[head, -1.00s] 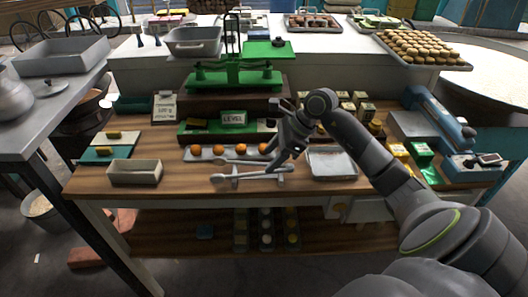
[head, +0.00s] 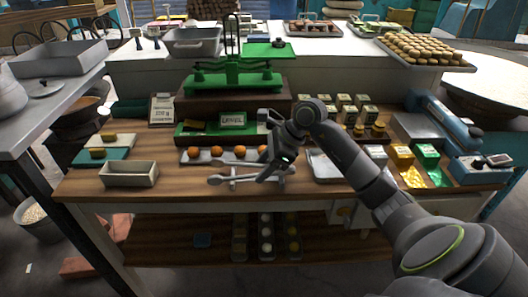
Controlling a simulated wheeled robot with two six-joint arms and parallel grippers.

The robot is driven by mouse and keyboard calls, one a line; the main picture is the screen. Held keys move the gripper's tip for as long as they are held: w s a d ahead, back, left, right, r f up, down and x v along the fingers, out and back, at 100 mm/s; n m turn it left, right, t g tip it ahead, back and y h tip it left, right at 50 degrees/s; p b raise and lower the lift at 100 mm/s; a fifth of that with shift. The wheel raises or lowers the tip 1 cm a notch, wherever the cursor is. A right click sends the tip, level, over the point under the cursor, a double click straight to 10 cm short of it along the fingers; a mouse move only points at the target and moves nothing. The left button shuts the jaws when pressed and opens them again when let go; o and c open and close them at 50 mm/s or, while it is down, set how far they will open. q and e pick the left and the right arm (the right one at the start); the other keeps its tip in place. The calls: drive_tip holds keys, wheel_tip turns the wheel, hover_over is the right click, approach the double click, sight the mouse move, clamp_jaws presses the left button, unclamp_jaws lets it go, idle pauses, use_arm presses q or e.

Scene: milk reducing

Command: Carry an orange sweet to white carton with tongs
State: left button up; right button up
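Several orange sweets (head: 193,153) stand in a row on a grey tray (head: 205,160) near the middle of the wooden table. Metal tongs (head: 238,178) lie in front of that tray, on what looks like a small rest. The open, cream-white carton (head: 128,174) sits to the left, near the table's front edge, and looks empty. My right gripper (head: 272,171) points down at the right end of the tongs. Its fingers overlap that end in the picture, so I cannot tell whether they are open or shut, or touch the tongs. My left gripper is out of view.
A green balance scale (head: 233,80) stands behind the sweets, with a LEVEL sign (head: 232,119) below it. A shallow metal tray (head: 325,168) lies right of the tongs, partly behind my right arm. Small boxes and a blue device (head: 480,170) fill the right side.

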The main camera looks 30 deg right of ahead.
drive_tip(key=c, duration=0.4)
wheel_tip(320, 180, up, 12)
drive_tip(key=p, duration=0.4)
drive_tip(key=shift+p, duration=0.35)
